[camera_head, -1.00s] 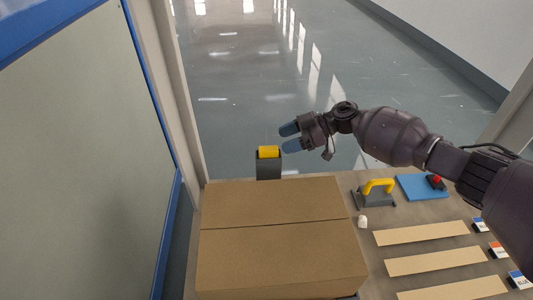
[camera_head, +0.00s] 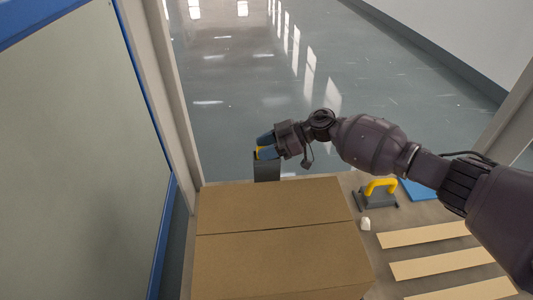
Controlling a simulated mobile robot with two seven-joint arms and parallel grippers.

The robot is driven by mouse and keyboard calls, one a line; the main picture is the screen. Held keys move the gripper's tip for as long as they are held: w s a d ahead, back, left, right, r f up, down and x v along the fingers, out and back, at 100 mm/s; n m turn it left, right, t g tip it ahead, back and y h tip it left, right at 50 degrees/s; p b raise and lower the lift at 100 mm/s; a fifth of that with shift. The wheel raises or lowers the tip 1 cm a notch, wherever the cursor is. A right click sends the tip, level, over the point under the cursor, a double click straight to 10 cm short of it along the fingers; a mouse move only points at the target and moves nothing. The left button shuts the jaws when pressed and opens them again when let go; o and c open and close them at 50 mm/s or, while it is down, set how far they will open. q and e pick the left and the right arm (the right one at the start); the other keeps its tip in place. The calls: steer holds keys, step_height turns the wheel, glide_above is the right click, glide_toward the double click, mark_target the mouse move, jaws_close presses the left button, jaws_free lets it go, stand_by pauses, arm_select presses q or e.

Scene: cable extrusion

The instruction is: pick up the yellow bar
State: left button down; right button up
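The yellow bar (camera_head: 259,151) is at the top of a dark grey stand (camera_head: 267,171) behind the cardboard box. Only a small part of its yellow shows, since my blue fingertips cover most of it. My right gripper (camera_head: 266,146) comes in from the right, with its fingers at the bar. The fingers are apart, with yellow showing at them; I cannot tell whether they press on the bar. My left gripper is not in view.
A closed cardboard box (camera_head: 275,235) fills the near middle. To its right are a grey block with a yellow handle (camera_head: 382,186), a small white object (camera_head: 364,224), a blue mat (camera_head: 417,191) and tan strips (camera_head: 423,234). A pale panel (camera_head: 65,150) stands at left.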

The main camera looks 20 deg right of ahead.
steer(key=c, duration=0.6)
